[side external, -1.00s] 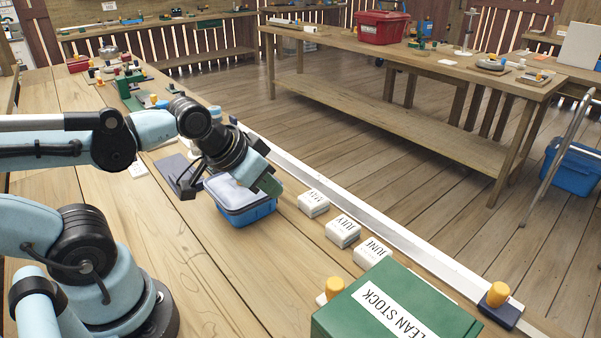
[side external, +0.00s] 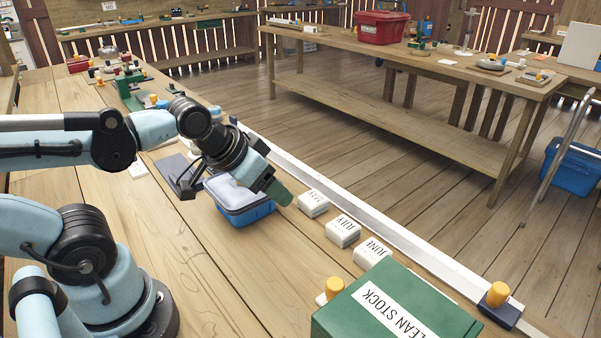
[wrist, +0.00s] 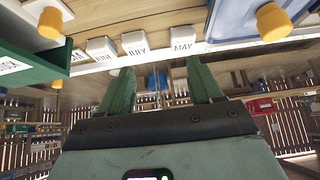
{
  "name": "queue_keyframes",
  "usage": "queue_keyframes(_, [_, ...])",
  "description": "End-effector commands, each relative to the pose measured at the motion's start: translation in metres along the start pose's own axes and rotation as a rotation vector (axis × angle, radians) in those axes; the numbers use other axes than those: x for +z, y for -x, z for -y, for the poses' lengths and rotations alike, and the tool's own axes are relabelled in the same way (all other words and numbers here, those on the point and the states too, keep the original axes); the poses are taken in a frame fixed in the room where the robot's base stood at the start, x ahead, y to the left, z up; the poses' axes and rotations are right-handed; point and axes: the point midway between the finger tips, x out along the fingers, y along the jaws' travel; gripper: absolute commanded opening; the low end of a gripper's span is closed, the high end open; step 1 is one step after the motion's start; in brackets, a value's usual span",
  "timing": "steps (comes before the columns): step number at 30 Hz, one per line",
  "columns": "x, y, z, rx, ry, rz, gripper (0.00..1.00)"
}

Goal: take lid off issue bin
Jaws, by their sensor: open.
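A blue bin (side external: 250,216) with a pale top (side external: 228,192) stands on the near bench; I cannot tell whether the pale top is a lid or the inside. No label reading "issue" is legible. My gripper (side external: 283,196) is tilted down over the bin's right side, its green fingers beyond the bin's edge, with nothing between them. In the wrist view the fingers (wrist: 160,85) are spread apart and empty. A green box marked "LEAN STOCK" (side external: 350,311), its label cut off, stands at the front right; part of a green box (wrist: 25,65) shows at the wrist view's left.
White blocks marked with months (side external: 342,231) stand in a row right of the blue bin. A white rail (side external: 385,245) runs along the bench edge. A yellow knob on a dark block (side external: 498,296) sits near it. A red bin (side external: 381,27) stands on the far bench.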

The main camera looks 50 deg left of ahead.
Motion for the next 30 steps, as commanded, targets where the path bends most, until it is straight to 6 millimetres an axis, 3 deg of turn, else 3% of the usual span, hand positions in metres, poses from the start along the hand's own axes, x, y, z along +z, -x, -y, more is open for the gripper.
queue_keyframes(11, [-0.007, 0.003, 0.009, -0.017, -0.017, 0.038, 0.65])
queue_keyframes(14, [-0.018, 0.008, 0.027, -0.042, -0.052, 0.116, 0.65])
queue_keyframes(24, [-0.05, 0.034, 0.117, -0.004, -0.201, 0.487, 0.65])
queue_keyframes(30, [-0.054, 0.043, 0.147, 0.064, -0.243, 0.597, 0.65])
